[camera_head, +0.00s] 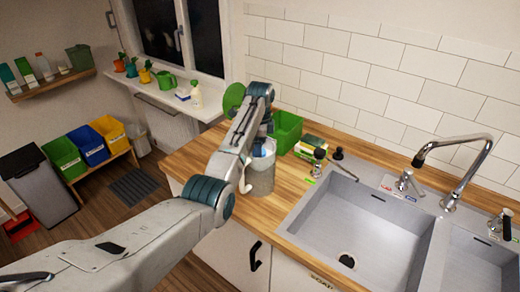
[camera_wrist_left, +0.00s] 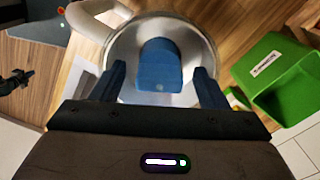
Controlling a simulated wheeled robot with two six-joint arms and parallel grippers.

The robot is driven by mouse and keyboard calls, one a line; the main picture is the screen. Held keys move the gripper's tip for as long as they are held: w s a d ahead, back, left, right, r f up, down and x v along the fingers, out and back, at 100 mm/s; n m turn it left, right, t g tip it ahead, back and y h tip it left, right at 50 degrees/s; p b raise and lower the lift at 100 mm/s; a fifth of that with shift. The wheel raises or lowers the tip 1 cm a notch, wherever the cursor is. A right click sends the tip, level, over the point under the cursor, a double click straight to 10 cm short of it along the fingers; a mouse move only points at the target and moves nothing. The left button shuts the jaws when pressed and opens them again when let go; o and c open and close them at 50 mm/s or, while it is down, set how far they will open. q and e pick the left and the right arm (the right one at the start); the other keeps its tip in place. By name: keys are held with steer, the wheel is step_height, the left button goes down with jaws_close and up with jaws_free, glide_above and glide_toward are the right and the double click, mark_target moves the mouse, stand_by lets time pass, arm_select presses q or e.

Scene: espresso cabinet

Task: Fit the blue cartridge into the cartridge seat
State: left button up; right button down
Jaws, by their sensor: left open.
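The blue cartridge (camera_wrist_left: 160,66) shows in the left wrist view, inside the rim of a round, pale grey container (camera_wrist_left: 205,42). That container (camera_head: 259,182) stands on the wooden counter in the head view, left of the sink. My left gripper (camera_wrist_left: 162,88) is open, with one dark finger on each side of the cartridge's near end. I cannot tell whether the fingers touch it. In the head view my left gripper (camera_head: 263,147) points down at the container's top. I cannot make out the cartridge seat. My right gripper is out of view.
A green bin (camera_head: 286,131) stands just behind the container, and also shows in the wrist view (camera_wrist_left: 281,82). A pale curved handle (camera_wrist_left: 93,18) is at the container's side. The sink (camera_head: 352,225) and tap (camera_head: 464,178) are to the right. Bare counter (camera_head: 203,152) lies left.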

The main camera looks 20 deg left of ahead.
arm_select(q)
step_height(320, 180, up, 7)
steer(key=b, duration=0.3)
steer(key=shift+d+r+p, duration=0.1)
steer(key=shift+r+p, duration=0.65)
steer(key=shift+p, duration=0.25)
steer(key=shift+r+p, duration=0.5)
steer(key=shift+r, duration=0.05)
steer(key=shift+s, duration=0.1)
steer(key=shift+f, duration=0.15)
